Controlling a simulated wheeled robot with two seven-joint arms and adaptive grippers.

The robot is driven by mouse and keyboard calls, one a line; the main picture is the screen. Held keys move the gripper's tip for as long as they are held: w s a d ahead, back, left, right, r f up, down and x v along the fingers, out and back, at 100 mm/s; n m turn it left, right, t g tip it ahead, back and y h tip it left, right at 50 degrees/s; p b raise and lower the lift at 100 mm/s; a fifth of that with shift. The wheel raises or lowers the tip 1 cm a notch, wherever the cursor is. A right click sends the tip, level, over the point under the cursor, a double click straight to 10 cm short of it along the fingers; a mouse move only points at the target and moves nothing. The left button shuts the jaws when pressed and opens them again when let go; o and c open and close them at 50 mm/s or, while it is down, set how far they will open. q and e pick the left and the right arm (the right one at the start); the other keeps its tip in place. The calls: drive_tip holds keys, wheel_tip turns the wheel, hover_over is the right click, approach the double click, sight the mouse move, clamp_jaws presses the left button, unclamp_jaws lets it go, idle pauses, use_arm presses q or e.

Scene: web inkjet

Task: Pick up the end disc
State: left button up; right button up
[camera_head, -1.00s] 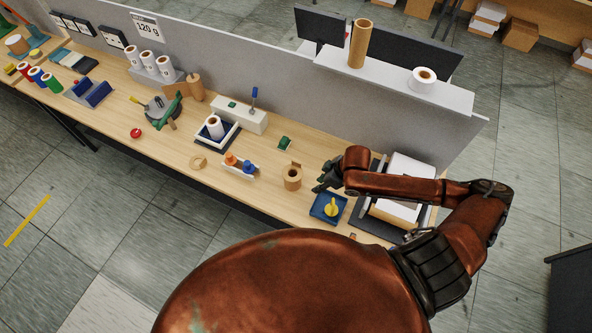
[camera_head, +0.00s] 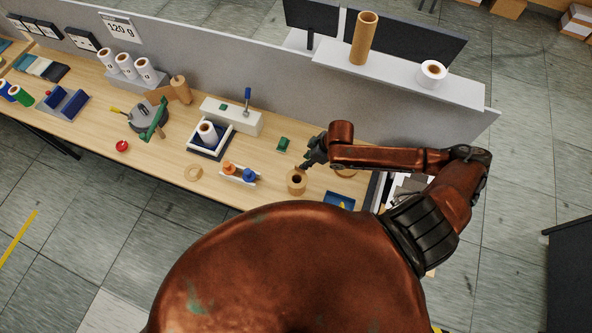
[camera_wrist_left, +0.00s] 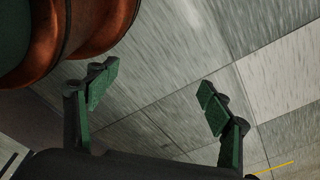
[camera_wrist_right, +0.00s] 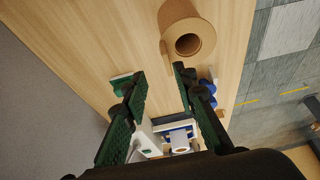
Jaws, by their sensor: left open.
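A flat tan ring (camera_head: 193,172) lies on the bench near its front edge, left of the orange and blue pieces. Another round tan disc (camera_head: 345,173) lies partly hidden under my right forearm; I cannot tell which is the end disc. My right gripper (camera_head: 308,160) is just behind a short brown cardboard core (camera_head: 297,182). In the right wrist view its fingers (camera_wrist_right: 160,76) are apart and empty, with the core (camera_wrist_right: 188,40) beyond the tips. My left gripper (camera_wrist_left: 157,80) is open and empty over the floor.
A blue tray (camera_head: 338,198) is right of the core. A small green block (camera_head: 283,144) and a rack with orange and blue pieces (camera_head: 240,173) are left of it. A grey partition (camera_head: 290,92) runs along the back. The bench between ring and red knob (camera_head: 122,146) is clear.

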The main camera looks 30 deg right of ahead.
sight(304, 181)
drive_tip(key=a+f, duration=0.1)
drive_tip(key=f+p, duration=0.1)
drive_tip(key=shift+w+a+f, duration=0.1)
drive_tip(key=shift+a+f, duration=0.3)
drive_tip(key=shift+x, duration=1.15)
drive_tip(key=shift+f+p, duration=0.2)
drive_tip(key=shift+p, duration=0.1)
drive_tip(key=shift+c, duration=0.3)
use_arm(q)
drive_tip(key=shift+s+a+r, duration=0.1)
drive_tip(key=shift+s+r, duration=0.3)
drive_tip(key=shift+s, duration=0.35)
drive_tip(key=shift+s+a+r, duration=0.1)
drive_tip(key=shift+s+r, duration=0.25)
drive_tip(key=shift+s, duration=0.4)
use_arm(e)
clamp_jaws()
